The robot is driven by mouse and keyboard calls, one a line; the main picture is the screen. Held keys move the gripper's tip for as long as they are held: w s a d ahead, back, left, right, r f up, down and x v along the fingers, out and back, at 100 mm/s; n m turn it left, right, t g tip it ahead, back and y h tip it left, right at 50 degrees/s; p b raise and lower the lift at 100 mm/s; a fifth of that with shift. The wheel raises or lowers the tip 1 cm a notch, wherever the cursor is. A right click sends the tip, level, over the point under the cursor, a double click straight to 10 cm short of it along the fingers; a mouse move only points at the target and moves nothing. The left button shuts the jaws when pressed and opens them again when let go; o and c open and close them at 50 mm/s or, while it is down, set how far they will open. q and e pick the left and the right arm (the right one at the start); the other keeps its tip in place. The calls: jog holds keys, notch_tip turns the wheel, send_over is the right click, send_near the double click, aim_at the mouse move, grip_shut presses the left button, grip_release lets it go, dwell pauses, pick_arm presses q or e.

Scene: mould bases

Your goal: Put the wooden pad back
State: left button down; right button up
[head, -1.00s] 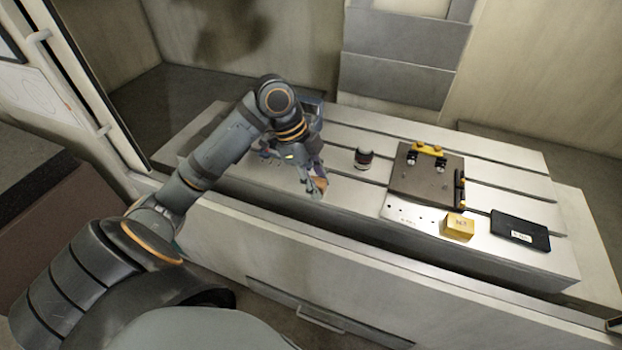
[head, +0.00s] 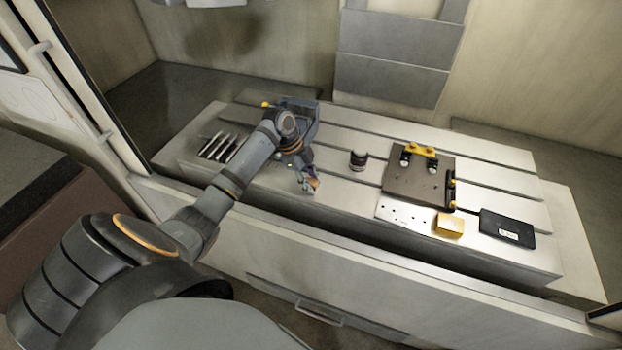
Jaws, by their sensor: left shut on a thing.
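My left gripper (head: 311,186) is over the near middle of the slotted table (head: 352,204), its fingers pointing down. It is shut on a small orange-brown piece (head: 315,183), which looks like the wooden pad; the fingers hide most of it. I cannot tell whether the piece touches the table. My right gripper is not in view.
A blue-grey holder (head: 308,112) stands behind my left arm, with several slim tools (head: 218,147) left of it. To the right are a dark round part (head: 358,160), a brown plate with yellow clamps (head: 410,182), a yellow block (head: 450,225) and a black case (head: 507,229).

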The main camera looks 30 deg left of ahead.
pick_arm(q)
jog(key=shift+f, duration=0.15)
jog(key=c, duration=1)
grip_release()
jog(key=shift+r, duration=0.3)
jog(key=b+v, duration=0.3)
jog(key=v, duration=0.8)
jog(key=shift+a+r, duration=0.15)
jog(key=shift+r, duration=0.25)
